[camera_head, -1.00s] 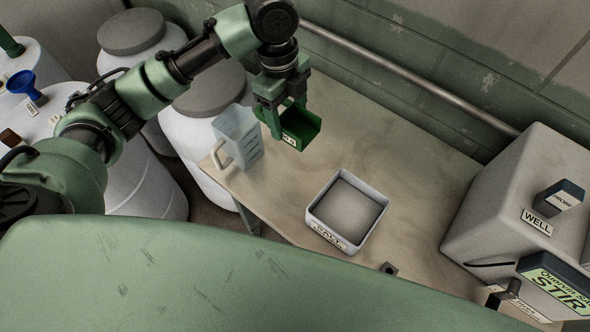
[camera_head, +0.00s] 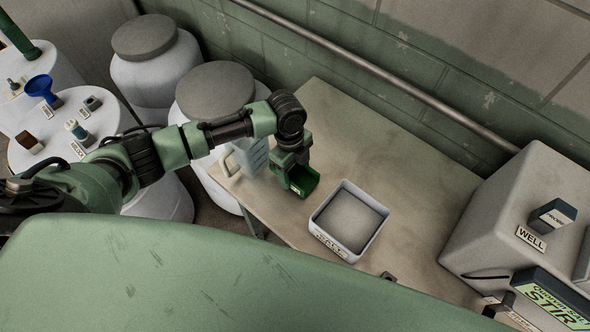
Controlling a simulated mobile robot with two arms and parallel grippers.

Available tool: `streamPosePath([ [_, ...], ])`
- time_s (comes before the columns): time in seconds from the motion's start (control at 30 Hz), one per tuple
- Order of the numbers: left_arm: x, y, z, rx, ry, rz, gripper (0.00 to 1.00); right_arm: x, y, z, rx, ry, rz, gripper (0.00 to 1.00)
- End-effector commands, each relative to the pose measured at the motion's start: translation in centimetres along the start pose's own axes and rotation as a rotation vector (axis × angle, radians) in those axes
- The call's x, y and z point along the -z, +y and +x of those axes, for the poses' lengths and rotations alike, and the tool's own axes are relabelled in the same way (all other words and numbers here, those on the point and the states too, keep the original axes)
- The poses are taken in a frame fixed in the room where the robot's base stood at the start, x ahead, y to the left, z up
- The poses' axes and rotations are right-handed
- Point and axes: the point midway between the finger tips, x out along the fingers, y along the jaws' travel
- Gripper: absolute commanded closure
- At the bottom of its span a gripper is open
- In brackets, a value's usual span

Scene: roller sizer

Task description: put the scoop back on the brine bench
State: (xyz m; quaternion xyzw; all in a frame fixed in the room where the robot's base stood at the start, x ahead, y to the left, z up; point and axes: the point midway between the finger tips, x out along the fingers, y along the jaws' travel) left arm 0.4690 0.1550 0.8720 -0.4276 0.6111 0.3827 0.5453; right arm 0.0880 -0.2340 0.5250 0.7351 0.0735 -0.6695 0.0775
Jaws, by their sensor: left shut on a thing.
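The scoop (camera_head: 303,183) is dark green with an open tray-like bowl and a small pale label on its front. My left gripper (camera_head: 287,165) is shut on it from above. The scoop is low over the left part of the beige bench (camera_head: 400,150), between the jug and the salt tray; I cannot tell whether it touches the top. The clear measuring jug (camera_head: 252,158) is partly hidden behind my left arm and gripper. The white salt tray (camera_head: 322,236) stands just right of the scoop. My right gripper is not in view.
A grey box marked WELL (camera_head: 490,225) and a STIR panel (camera_head: 552,298) stand at the right. Large white drums are at the left, one holding a blue funnel (camera_head: 42,88). A pipe (camera_head: 380,72) runs along the wall. The bench's back part is clear.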

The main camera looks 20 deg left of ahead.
Motion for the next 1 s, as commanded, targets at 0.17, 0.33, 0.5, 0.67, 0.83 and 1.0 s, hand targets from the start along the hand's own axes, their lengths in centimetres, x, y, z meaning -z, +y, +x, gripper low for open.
streamPosePath([
  [0.17, -0.15, -0.06, 1.01, 0.003, -0.001, 0.0, 1.0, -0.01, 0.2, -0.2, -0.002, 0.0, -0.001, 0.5],
  [0.33, -0.15, -0.06, 1.0, 0.003, -0.001, 0.0, 1.0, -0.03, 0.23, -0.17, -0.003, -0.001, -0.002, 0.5],
  [0.5, -0.19, -0.04, 1.4, 0.002, -0.001, 0.0, 0.34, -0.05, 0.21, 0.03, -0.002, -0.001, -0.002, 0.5],
  [0.67, -0.18, -0.02, 1.33, 0.002, -0.001, 0.0, 0.15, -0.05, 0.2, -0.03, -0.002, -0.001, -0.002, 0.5],
  [0.83, -0.19, -0.02, 1.31, 0.001, -0.001, 0.0, 0.15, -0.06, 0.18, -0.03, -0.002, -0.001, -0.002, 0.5],
  [1.0, -0.22, -0.08, 0.54, 0.002, -0.001, 0.0, 0.15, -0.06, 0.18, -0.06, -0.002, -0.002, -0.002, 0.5],
])
